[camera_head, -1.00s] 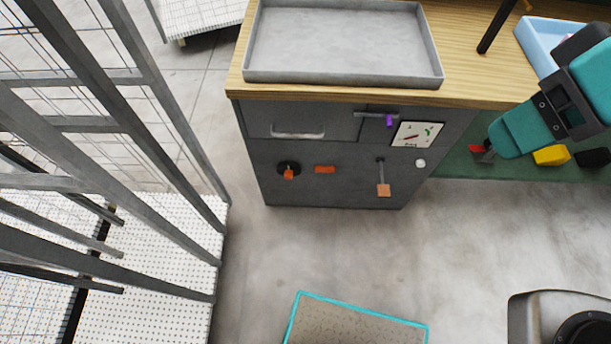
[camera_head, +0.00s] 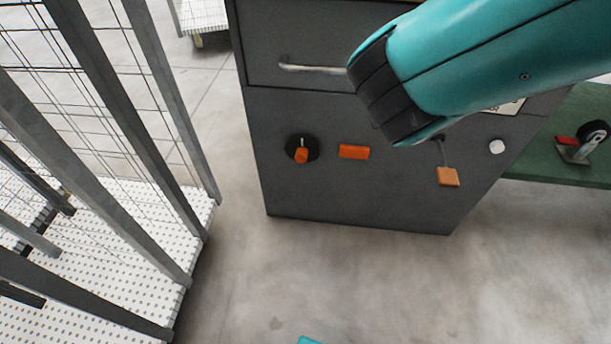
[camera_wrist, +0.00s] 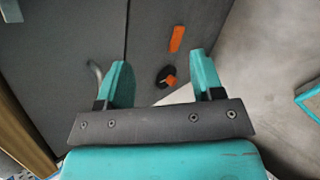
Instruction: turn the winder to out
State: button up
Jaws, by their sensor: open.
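The winder appears to be the black round disc with an orange knob (camera_head: 302,149) low on the dark grey cabinet front. It also shows in the wrist view (camera_wrist: 166,77), just beyond the gap between my fingertips. My gripper (camera_wrist: 158,60) is open and empty, its two teal fingers apart and pointing toward the cabinet front. No touch with the knob shows. In the head view my arm covers the upper right of the cabinet, and the fingers cannot be made out there. Any out marking is not readable.
An orange block (camera_head: 354,152) sits right of the winder. A hanging orange tab (camera_head: 447,177) and a white knob (camera_head: 497,147) are farther right. A metal drawer handle (camera_head: 313,67) is above. A grey mesh cage (camera_head: 150,90) stands left, with bare floor between.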

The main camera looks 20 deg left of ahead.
jog(key=s+a+f+n+t+y+b, duration=0.2)
jog(key=s+a+f+n+t+b, duration=0.1)
jog(key=a+f+n+b, duration=0.45)
jog(key=s+a+f+n+t+y+b, duration=0.1)
jog(key=s+a+f+n+t+b, duration=0.2)
jog(key=f+b, duration=0.65)
jog(key=s+a+f+n+t+y+b, duration=0.25)
jog(key=a+f+n+b, duration=0.4)
jog(key=f, duration=0.35)
jog(key=p, duration=0.8)
send_near(301, 159)
jog(key=shift+h, duration=0.25)
jog(key=x, duration=0.9)
jog(key=shift+a+f, duration=0.15)
jog(key=shift+f, duration=0.05)
jog(key=shift+w+a+r+g+b, duration=0.1)
jog(key=shift+w+g+b, duration=0.1)
jog(key=shift+w, duration=0.15)
jog(key=shift+w+a+r+g+b, duration=0.1)
jog(key=shift+w+b, duration=0.1)
jog(key=shift+w, duration=0.1)
jog(key=shift+c, duration=0.4)
jog(key=c, duration=0.8)
jog(key=shift+c, duration=0.2)
